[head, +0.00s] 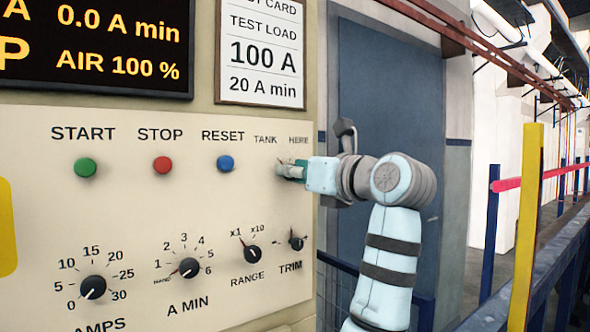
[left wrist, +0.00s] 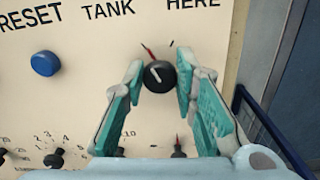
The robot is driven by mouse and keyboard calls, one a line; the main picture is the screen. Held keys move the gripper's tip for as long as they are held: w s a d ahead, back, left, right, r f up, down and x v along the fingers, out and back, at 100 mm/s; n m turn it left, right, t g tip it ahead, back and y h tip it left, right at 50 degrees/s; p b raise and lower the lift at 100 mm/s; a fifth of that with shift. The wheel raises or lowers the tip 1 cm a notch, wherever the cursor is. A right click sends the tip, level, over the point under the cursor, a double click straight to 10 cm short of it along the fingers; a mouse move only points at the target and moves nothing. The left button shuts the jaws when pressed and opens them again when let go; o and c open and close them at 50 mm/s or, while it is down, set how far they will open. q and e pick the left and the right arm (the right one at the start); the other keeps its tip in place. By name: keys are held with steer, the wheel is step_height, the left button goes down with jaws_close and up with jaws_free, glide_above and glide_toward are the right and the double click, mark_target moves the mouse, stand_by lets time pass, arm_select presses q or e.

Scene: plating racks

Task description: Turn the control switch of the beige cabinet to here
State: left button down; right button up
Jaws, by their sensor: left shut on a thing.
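The control switch (left wrist: 160,77) is a round black knob with a white pointer line, on the beige cabinet (head: 130,225) below the labels TANK and HERE. In the left wrist view its white line points up and to the left, toward the TANK side, near a red mark. My left gripper (head: 288,171) is at the cabinet's right part in the head view and hides most of the knob there. In the left wrist view its teal-padded fingers stand on both sides of the knob, shut on it. My right gripper is not in view.
Green START (head: 85,168), red STOP (head: 162,165) and blue RESET (head: 225,163) buttons sit left of the switch. The RANGE (head: 252,254) and TRIM (head: 296,240) knobs are close below. A blue-grey door (head: 390,95) and railings stand to the right.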

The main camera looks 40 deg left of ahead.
arm_select(q)
steer(key=m+p, duration=0.6)
steer(key=m, duration=0.4)
steer(key=shift+w+m, duration=0.15)
steer(key=shift+m, duration=0.25)
steer(key=shift+p, duration=0.3)
steer(key=c, duration=1.3)
jaws_free()
steer(key=shift+f, duration=0.1)
steer(key=shift+d, duration=0.15)
steer(key=v, duration=0.7)
steer(key=shift+d, duration=0.2)
